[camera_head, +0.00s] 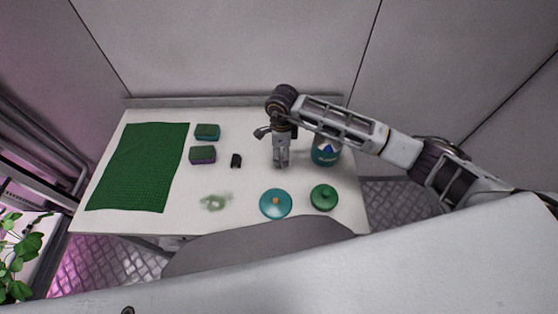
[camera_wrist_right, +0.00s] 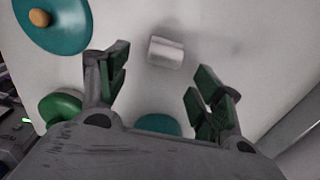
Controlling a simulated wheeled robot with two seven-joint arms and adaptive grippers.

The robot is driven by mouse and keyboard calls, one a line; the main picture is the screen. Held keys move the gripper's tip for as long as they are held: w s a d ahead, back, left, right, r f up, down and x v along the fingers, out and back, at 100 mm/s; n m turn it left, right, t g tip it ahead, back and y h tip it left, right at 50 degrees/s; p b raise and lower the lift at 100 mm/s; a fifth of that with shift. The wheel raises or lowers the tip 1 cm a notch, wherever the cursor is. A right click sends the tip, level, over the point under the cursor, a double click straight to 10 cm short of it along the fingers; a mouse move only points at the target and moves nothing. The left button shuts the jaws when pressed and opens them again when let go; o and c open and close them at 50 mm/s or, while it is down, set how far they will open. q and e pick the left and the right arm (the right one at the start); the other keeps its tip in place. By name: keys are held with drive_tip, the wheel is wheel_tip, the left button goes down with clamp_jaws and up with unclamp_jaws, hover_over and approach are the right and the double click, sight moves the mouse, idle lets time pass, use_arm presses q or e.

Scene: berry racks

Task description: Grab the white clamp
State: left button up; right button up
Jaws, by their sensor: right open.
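The white clamp (camera_wrist_right: 165,52) lies on the white table in the right wrist view, a small pale block just beyond the fingertips and roughly between them, a little nearer the left finger. My right gripper (camera_wrist_right: 161,80) is open, with its two dark green finger pads spread apart and nothing between them. In the head view my right gripper (camera_head: 281,162) points down over the right half of the table. The clamp cannot be made out there against the white surface and the gripper. My left gripper is not in view.
A teal lid (camera_head: 275,204), a green lid (camera_head: 323,198) and a blue jar (camera_head: 325,153) stand close to the gripper.

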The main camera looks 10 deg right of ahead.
drive_tip(key=shift+w+d+f+p, duration=0.1)
drive_tip(key=shift+f+p, duration=0.2)
drive_tip(key=shift+f, duration=0.85)
drive_tip(key=shift+w+d+f+p, duration=0.1)
drive_tip(key=shift+f+p, duration=0.2)
drive_tip(key=shift+f, duration=0.85)
drive_tip(key=shift+c, duration=0.5)
drive_tip(key=c, duration=0.7)
